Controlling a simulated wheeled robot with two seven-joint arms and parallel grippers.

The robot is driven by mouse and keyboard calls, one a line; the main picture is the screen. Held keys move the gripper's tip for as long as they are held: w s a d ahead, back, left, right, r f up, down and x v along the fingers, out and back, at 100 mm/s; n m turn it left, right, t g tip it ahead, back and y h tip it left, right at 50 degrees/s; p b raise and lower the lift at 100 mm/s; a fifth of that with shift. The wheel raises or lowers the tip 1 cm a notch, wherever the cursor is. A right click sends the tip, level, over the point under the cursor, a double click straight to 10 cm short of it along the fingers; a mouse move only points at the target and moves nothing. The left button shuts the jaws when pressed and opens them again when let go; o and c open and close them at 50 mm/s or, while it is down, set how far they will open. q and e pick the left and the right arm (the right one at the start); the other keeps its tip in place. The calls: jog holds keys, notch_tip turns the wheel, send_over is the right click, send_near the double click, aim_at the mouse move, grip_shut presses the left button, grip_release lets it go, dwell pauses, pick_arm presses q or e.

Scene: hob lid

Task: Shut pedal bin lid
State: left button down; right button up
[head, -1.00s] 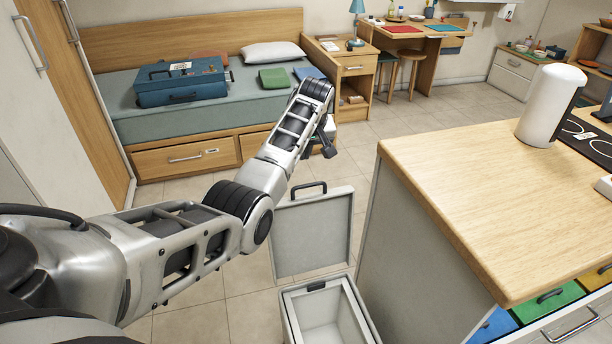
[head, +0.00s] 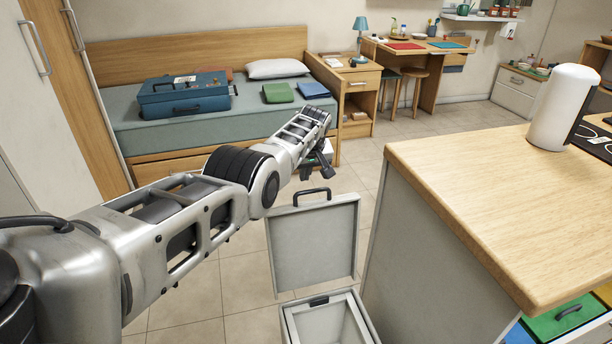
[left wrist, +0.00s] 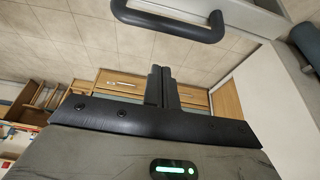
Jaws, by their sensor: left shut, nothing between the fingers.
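The pedal bin (head: 325,318) stands on the floor at the bottom of the head view, left of the counter, with its inside showing. Its pale grey lid (head: 313,247) stands open and upright behind the opening. A dark handle (head: 312,195) is on the lid's top edge; a dark handle also shows large at the top of the left wrist view (left wrist: 168,22). My left gripper (head: 322,170) is shut and empty, just above and beyond the lid handle in the head view, apparently apart from it. In the left wrist view its fingers (left wrist: 161,72) are together. My right gripper is not in view.
A wood-topped counter (head: 480,200) stands close to the bin's right, with a white cylinder (head: 563,107) on it. A bed (head: 130,128) with a blue case (head: 183,98) is at the back left. Tiled floor (head: 225,265) is open left of the bin.

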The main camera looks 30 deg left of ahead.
pick_arm(q)
jog(key=shift+s+d+r+p, duration=0.1)
jog(key=shift+s+d+p, duration=1.35)
jog(key=shift+p, duration=0.45)
jog(key=shift+w+d, duration=0.15)
jog(key=shift+w, duration=0.05)
